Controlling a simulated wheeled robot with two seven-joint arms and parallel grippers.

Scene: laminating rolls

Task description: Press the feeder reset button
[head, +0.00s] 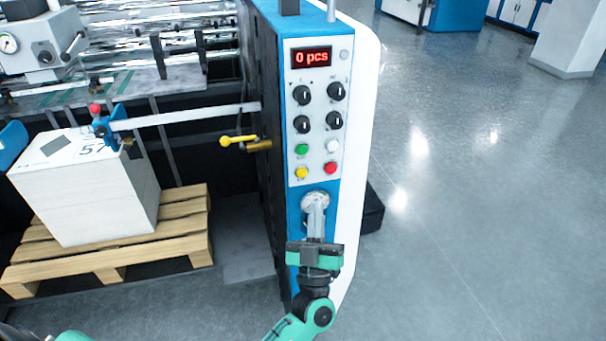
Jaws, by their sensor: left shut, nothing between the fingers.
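The machine's control panel (317,115) has a red display (311,57) reading "0 pcs" and several black knobs below it. Under the knobs are a green button (302,149), a white button (333,146), a yellow button (302,173) and a red button (330,168). I cannot read which is the feeder reset. My left gripper (316,207) is shut and empty, fingers pointing up, below the yellow and red buttons. Its fingers partly cover a round pale disc (315,195) on the blue column; I cannot tell whether they touch it. My right gripper is not in view.
A paper stack (85,200) stands on a wooden pallet (180,218) at the left. A yellow-handled lever (238,140) juts out just left of the panel. Metal rollers (150,20) fill the upper left. Open grey floor (480,200) lies to the right.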

